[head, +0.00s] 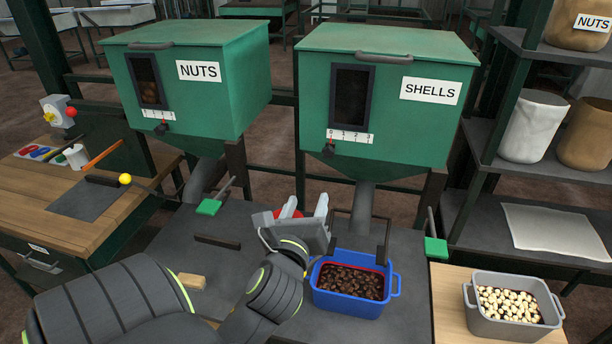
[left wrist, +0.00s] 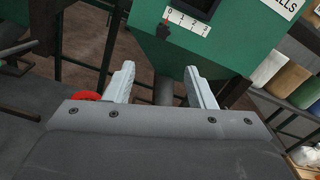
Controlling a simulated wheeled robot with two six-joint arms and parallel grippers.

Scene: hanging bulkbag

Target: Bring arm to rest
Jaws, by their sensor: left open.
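My left arm comes in from the lower left in the head view. Its gripper (head: 306,212) is open and empty, in front of the shells hopper (head: 385,105) and just above and behind the left side of a blue bin (head: 345,303). The blue bin holds dark brown pieces and stands on the grey bench under the shells spout. In the left wrist view the two pale fingers (left wrist: 160,85) are spread apart with nothing between them. The shells hopper (left wrist: 230,45) with its scale shows beyond them. My right gripper is not in view.
The nuts hopper (head: 190,80) stands to the left. Green-handled levers (head: 209,207) (head: 436,248) stick out beside both spouts. A grey bin (head: 512,307) of pale nuts sits at the right. A shelf (head: 560,165) with sacks is at far right, a wooden bench (head: 70,225) at left.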

